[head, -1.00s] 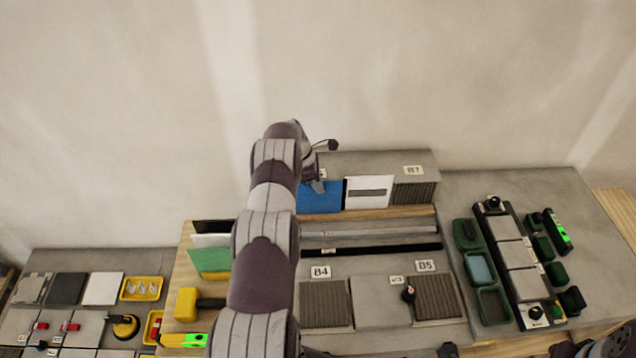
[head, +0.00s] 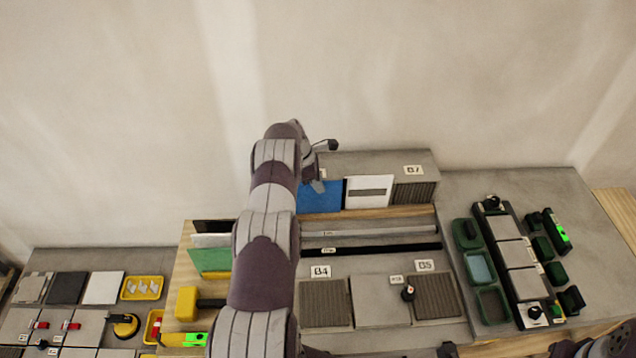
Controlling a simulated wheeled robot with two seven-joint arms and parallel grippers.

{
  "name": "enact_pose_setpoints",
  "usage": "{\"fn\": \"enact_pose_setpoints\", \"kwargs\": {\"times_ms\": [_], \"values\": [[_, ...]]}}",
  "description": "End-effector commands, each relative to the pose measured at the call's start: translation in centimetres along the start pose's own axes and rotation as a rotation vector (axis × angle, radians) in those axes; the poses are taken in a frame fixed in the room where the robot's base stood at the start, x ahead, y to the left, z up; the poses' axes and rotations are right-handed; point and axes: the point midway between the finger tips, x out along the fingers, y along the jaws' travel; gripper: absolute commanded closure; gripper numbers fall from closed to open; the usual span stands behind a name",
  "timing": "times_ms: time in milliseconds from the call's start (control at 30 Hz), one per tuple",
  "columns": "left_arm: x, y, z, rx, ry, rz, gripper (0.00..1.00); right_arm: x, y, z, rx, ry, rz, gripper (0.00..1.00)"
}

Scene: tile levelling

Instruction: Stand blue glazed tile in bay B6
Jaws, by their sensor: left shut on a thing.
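The blue glazed tile (head: 321,198) stands upright against the raised grey block at the back, just left of a white tile with a grey stripe (head: 368,191). My left gripper (head: 318,183) is at the blue tile's upper left edge and is shut on it. My left arm hides the tile's left part and the bay label behind it; no B6 label can be read. The label B7 (head: 413,171) shows to the right, above a ribbed bay. Of my right arm only a dark part shows at the lower right edge; its gripper is not in view.
A green tile (head: 210,261) stands at left. Green trays (head: 480,267) are at right.

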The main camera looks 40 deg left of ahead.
Motion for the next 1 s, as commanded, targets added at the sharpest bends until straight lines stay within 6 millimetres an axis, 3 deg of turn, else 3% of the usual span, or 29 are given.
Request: {"fn": "enact_pose_setpoints", "kwargs": {"times_ms": [33, 67, 133, 1000], "values": [[0.08, -0.06, -0.04, 0.000, 0.000, -0.002, 1.00, 0.01, 0.00, 0.00, 0.000, 0.000, 0.000, 0.62], [0.08, -0.06, -0.04, 0.000, 0.000, -0.002, 0.81, 0.01, 0.00, 0.00, 0.000, 0.000, 0.000, 0.62], [0.07, -0.02, -0.04, 0.000, 0.001, 0.000, 0.58, 0.01, 0.00, 0.00, 0.000, 0.000, 0.000, 0.62], [-0.43, 0.51, 0.13, 0.003, -0.001, 0.017, 0.57, 0.00, 0.00, 0.00, 0.000, 0.000, 0.000, 0.62]]}}
